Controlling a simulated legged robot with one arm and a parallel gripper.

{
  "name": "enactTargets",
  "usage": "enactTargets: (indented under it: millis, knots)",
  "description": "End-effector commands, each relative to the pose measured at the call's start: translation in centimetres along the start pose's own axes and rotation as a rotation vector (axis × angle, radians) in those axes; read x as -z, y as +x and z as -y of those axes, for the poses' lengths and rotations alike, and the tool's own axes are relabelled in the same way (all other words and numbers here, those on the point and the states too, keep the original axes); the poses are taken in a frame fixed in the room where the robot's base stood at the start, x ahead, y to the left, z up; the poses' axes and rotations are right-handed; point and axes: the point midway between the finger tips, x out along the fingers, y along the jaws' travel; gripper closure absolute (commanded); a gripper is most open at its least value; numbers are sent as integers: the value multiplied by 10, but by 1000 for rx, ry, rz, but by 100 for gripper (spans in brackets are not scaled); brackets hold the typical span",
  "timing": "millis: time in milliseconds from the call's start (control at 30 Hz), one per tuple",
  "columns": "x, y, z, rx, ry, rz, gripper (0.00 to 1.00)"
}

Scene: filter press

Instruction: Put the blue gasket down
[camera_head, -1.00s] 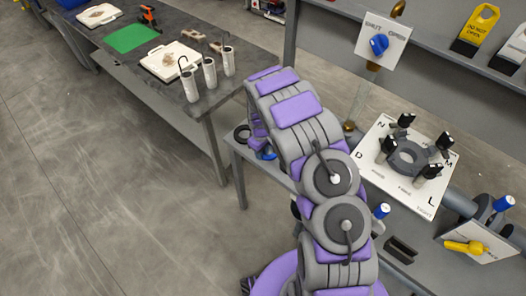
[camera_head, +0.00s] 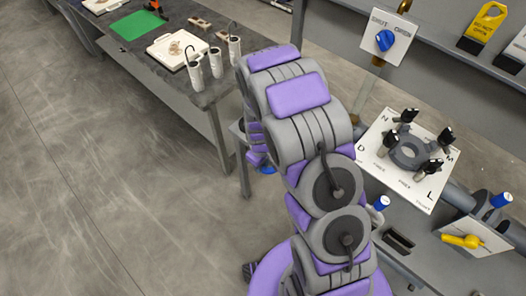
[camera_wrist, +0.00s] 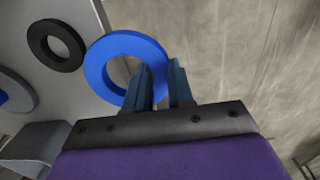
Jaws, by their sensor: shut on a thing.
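The blue gasket (camera_wrist: 96,65) is a flat ring in the wrist view. My gripper (camera_wrist: 163,72) is shut on the right side of its rim, with one finger showing inside the hole and one outside. The gasket overlaps the edge of a grey table (camera_wrist: 88,15) in this view, with floor to its right. Its height above the table is hard to tell. In the head view only a small blue piece of the gasket (camera_head: 266,170) shows below my arm, and my arm hides the gripper.
A black ring (camera_wrist: 40,50) lies on the grey table beside the gasket, and a grey ring (camera_wrist: 22,95) is farther left. A white panel (camera_head: 425,198) with a dark flange and several clamps stands right of my arm. A valve with a blue handle (camera_head: 385,40) is behind it.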

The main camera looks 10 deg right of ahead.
Motion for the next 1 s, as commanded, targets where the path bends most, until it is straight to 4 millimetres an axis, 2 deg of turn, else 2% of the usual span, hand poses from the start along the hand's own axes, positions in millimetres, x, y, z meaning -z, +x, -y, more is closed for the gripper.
enactTargets:
  millis: [100, 300, 533, 633, 767, 1000]
  knots:
    - [-10, -2, 14, 1, -1, 2, 100]
    - [-17, -2, 24, 2, 1, 2, 100]
    - [-18, -3, 25, 1, 5, 0, 100]
    - [-11, -10, 19, 1, 32, -6, 100]
    - [4, -36, 0, 6, 131, -18, 100]
    - [26, -105, -41, 14, 375, -21, 100]
